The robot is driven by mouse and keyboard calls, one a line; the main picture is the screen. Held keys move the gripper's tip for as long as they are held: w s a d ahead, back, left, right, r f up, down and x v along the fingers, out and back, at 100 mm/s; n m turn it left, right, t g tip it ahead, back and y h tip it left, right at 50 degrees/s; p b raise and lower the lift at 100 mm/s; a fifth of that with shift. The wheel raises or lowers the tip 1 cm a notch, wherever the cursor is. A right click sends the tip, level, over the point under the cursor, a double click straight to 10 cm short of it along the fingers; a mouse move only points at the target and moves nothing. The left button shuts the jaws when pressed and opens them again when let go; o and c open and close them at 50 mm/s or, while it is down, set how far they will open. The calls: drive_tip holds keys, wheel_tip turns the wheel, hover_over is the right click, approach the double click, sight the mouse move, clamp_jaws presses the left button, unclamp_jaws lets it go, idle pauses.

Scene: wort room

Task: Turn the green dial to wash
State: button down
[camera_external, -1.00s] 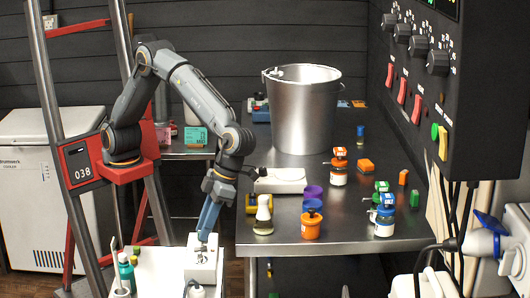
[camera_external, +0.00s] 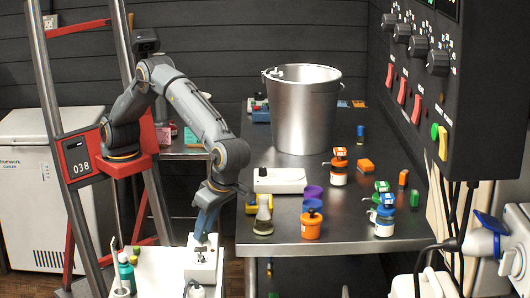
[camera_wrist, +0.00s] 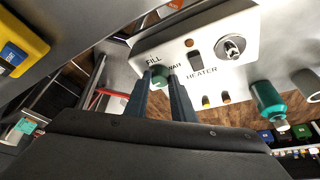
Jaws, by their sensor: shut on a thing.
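The green dial (camera_wrist: 159,82) sits on the white control panel (camera_wrist: 225,78) in the wrist view, next to the printed words FILL and what reads as WAR, partly covered. My gripper (camera_wrist: 162,76) has a finger on each side of the dial and is shut on it. Which mark the dial points to is too small to tell, and I see no wash label. In the external view my gripper (camera_external: 203,240) reaches down to the top of the white box (camera_external: 203,268), and the dial is hidden there.
The panel also carries a black rocker switch (camera_wrist: 195,62), a round metal fitting (camera_wrist: 231,46) and small amber lamps. A teal bottle (camera_external: 126,274) stands left of the box on the white cart top. The steel bench (camera_external: 270,232) with several jars and a bucket (camera_external: 302,112) is to the right.

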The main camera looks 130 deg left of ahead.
drive_tip(key=shift+m+y, duration=0.4)
drive_tip(key=shift+m, duration=0.5)
drive_tip(key=c, duration=1.5)
unclamp_jaws()
drive_tip(key=shift+c, duration=0.2)
drive_tip(key=v, duration=0.7)
drive_tip(key=shift+w+r, duration=0.2)
drive_tip(key=shift+r, duration=0.15)
drive_tip(key=shift+s, duration=0.1)
